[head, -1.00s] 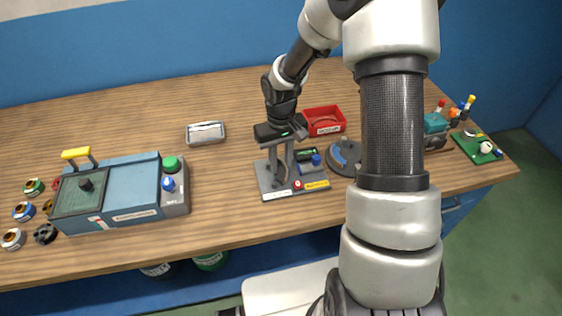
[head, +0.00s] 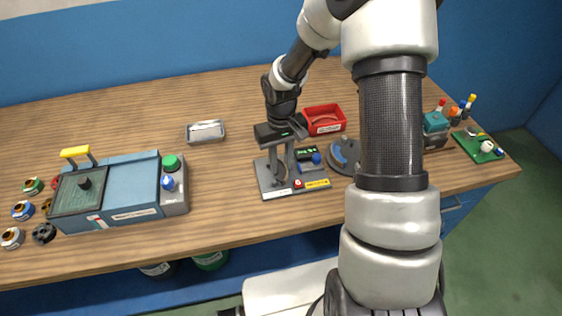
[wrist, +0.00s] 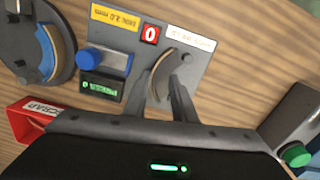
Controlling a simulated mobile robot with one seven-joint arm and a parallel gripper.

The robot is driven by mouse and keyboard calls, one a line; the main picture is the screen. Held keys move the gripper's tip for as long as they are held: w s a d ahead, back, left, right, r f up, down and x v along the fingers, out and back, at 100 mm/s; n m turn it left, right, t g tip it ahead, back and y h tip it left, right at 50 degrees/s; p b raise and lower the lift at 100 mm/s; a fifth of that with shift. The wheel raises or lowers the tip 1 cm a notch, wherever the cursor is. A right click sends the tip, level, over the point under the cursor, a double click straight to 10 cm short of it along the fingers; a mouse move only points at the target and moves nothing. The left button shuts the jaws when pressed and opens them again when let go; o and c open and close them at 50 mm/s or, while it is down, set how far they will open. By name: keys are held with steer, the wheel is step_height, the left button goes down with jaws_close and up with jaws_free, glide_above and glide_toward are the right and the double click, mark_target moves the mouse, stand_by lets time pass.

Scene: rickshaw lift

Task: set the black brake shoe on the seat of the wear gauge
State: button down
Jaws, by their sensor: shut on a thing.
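My gripper (head: 281,170) points down over the grey plate of the wear gauge (head: 268,192) in the head view. In the wrist view its fingers (wrist: 167,84) are shut on a curved brake shoe (wrist: 160,72), dark with a tan lining edge. The shoe stands on edge over the bare part of the gauge plate (wrist: 192,67).
A red SCRAP tray (head: 340,126) stands behind the gauge. A round grey plate with a blue part (head: 343,157) lies to its right. A blue machine (head: 130,184) stands at the left, and a metal tray (head: 205,138) lies behind. The table between machine and gauge is clear.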

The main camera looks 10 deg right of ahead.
stand_by(0.4)
steer(key=c, duration=1)
jaws_free()
steer(key=shift+f, duration=0.1)
steer(key=shift+r+p, duration=2.5)
steer(key=shift+r, duration=1.05)
